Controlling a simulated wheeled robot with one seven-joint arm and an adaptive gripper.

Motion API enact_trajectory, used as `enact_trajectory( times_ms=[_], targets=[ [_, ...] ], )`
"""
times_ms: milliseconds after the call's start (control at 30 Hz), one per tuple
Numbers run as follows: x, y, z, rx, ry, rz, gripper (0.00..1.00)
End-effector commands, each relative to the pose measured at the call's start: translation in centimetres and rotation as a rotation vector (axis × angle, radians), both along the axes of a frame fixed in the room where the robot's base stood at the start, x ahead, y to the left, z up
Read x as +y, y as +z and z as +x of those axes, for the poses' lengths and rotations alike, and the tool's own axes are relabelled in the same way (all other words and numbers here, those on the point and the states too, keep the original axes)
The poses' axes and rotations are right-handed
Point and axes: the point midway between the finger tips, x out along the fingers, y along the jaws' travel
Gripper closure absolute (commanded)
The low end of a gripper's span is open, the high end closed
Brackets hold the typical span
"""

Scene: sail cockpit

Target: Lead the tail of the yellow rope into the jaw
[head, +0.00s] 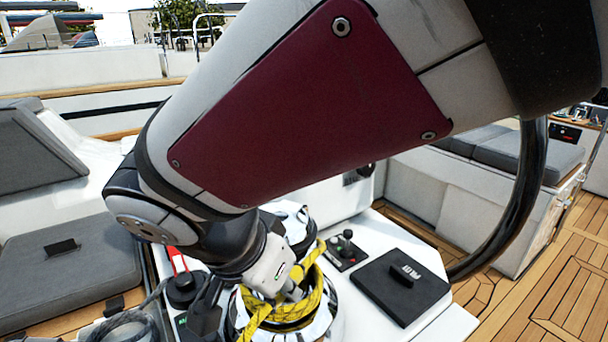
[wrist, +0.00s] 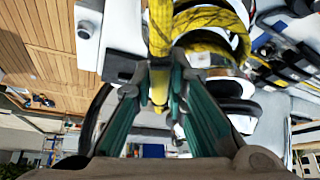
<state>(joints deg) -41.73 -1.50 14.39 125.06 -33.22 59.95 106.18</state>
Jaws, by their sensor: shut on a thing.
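The yellow rope (head: 288,310) is wrapped in turns around a chrome winch (head: 335,322) below my arm in the head view. In the wrist view the wraps (wrist: 207,50) show to the right of my gripper. My gripper (wrist: 160,72) is shut on the rope's tail (wrist: 159,32), which runs from the top of the picture between the fingertips, with a short piece hanging past them. In the head view my gripper is right at the winch, partly behind its own wrist. I cannot make out the jaw clearly in either view.
A second chrome winch (head: 295,222) stands behind the gripper. A control lever (head: 345,240) and a black hatch (head: 402,287) lie to the right on the white console. A black wheel rim (head: 515,205) curves beyond. A red-handled fitting (head: 181,285) and grey rope (head: 125,325) lie left.

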Motion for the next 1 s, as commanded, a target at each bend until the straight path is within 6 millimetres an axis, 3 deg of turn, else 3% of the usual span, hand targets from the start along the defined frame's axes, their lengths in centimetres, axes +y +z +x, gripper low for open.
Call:
enact_trajectory(
  times_ms=[200, 500, 1000],
  targets=[
    [0.0, 0.0, 0.0, 0.0, -0.004, 0.0, 1.0],
    [2.4, -0.1, 0.1, 0.002, -0.196, 0.0, 1.0],
    [3.6, 0.0, 0.3, 0.001, -0.297, 0.0, 1.0]
  ],
)
